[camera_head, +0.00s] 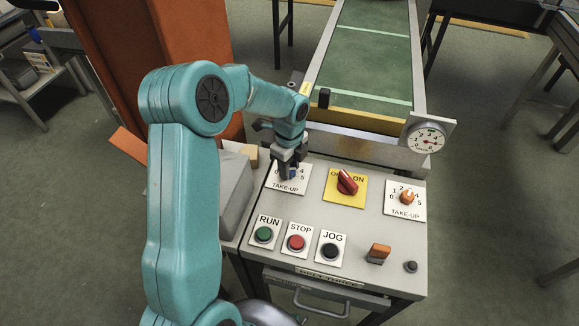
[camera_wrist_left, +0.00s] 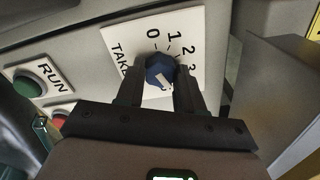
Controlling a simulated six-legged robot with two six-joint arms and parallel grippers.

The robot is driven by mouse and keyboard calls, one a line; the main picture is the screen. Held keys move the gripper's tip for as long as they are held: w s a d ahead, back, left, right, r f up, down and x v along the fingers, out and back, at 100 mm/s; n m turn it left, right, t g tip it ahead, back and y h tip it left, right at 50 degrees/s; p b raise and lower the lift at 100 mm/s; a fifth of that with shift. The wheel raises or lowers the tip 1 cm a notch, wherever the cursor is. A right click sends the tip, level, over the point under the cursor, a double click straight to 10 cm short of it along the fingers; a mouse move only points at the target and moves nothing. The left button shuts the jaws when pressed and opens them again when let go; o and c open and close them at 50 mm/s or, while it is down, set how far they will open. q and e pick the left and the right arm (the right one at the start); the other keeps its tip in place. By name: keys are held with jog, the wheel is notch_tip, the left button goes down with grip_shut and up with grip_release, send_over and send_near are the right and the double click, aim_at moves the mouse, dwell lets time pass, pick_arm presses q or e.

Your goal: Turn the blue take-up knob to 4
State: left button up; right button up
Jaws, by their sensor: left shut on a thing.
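The blue take-up knob (camera_wrist_left: 159,70) sits on a white plate (camera_wrist_left: 128,50) lettered TAKE-UP, with 0, 1, 2 and 3 readable in the left wrist view. A white mark on the knob slants to the lower right, toward the part of the scale hidden by a finger. I cannot tell which number it points at. My left gripper (camera_wrist_left: 160,88) is shut on the knob, one finger on each side. In the head view my left gripper (camera_head: 287,166) comes down onto the left TAKE-UP plate (camera_head: 300,183) and mostly hides the knob. My right gripper is not in view.
A second TAKE-UP dial with an orange knob (camera_head: 407,197) is at the panel's right. A red OFF/ON switch (camera_head: 347,182) stands between. Green RUN (camera_head: 264,234), red STOP (camera_head: 296,242) and black JOG (camera_head: 330,251) buttons are in front. A gauge (camera_head: 428,139) and conveyor (camera_head: 370,60) lie behind.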

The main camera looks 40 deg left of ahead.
pick_arm(q)
jog(key=shift+w+a+r+n+b, duration=0.15)
jog(key=shift+n+b, duration=0.15)
jog(key=shift+n, duration=0.8)
jog(key=o, duration=0.8)
jog(key=shift+o, duration=1.2)
notch_tip(320, 180, up, 16)
jog(key=shift+s+r+p, duration=0.2)
jog(key=shift+p, duration=0.15)
jog(key=shift+s+f, duration=0.1)
